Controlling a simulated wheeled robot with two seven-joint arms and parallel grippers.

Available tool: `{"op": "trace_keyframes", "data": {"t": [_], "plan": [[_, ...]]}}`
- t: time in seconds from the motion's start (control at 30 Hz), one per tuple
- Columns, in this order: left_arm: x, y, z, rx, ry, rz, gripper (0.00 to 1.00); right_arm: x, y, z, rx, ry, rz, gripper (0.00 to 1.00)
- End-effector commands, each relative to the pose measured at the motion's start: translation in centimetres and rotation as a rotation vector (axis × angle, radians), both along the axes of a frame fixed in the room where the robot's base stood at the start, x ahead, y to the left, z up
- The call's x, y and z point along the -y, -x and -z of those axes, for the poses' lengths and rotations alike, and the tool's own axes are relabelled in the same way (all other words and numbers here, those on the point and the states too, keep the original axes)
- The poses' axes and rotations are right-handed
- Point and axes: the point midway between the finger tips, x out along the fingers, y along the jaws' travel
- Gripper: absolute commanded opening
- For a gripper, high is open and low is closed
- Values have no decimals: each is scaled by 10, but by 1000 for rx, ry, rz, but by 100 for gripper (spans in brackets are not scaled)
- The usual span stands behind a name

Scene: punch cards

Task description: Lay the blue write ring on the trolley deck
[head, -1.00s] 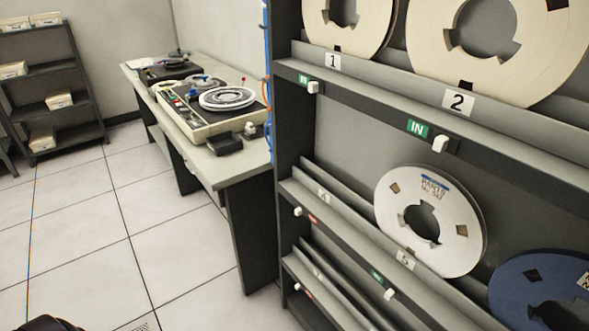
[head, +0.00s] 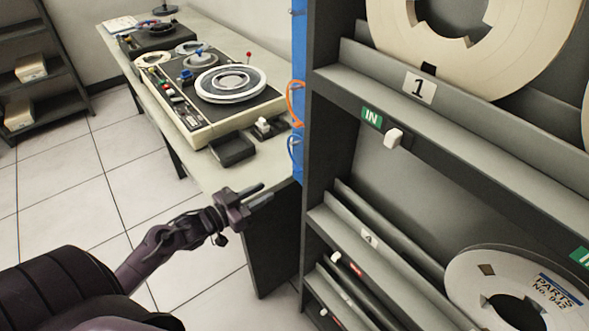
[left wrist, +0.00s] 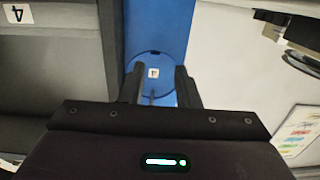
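The blue write ring (head: 290,148) shows as a blue loop on the edge of a blue panel (head: 299,60) at the rack's left end. An orange ring (head: 292,100) hangs above it. In the left wrist view, a thin blue ring (left wrist: 152,52) lies against the blue panel around a small white tag, ahead of the fingers. My left gripper (head: 261,194) is open and empty, below and left of the blue ring in the head view; its fingers (left wrist: 160,88) stand apart in the wrist view. My right gripper is out of view. I cannot make out a trolley deck.
A desk (head: 215,178) with tape machines (head: 212,95) stands left of the rack, its near corner close to my left gripper. The rack (head: 440,115) holds large cream and white reels on the right. Tiled floor (head: 90,195) is clear at left.

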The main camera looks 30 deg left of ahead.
Motion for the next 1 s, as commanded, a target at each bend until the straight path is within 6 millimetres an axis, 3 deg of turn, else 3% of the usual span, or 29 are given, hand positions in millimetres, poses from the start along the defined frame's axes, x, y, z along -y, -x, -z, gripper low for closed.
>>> {"op": "trace_keyframes", "data": {"t": [0.13, 0.67, 1.0], "plan": [[4, -2, -16, 31, 7, 28, 29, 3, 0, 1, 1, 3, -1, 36], [25, -54, -13, 35, 6, 28, 29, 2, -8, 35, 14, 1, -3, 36], [36, -82, -16, 32, 7, 26, 29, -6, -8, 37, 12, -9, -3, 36]]}}
